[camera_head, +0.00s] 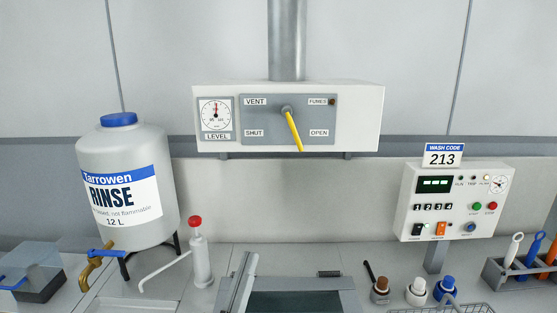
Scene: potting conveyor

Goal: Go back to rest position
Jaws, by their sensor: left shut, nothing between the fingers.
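My left gripper (246,262) appears as a slanted grey shape that comes up from the bottom edge at the left side of the dark-topped basin (295,302). Its fingers are shut, with nothing seen between them. Most of it and its arm are cut off by the bottom edge. My right gripper is not in view.
A rinse tank (120,150) and a red-capped wash bottle (200,258) stand left. The vent box (210,90) has its yellow lever (294,130) pointing down-right, towards OPEN. A control box (410,195), several small bottles (416,294) and a tool rack (497,273) are right.

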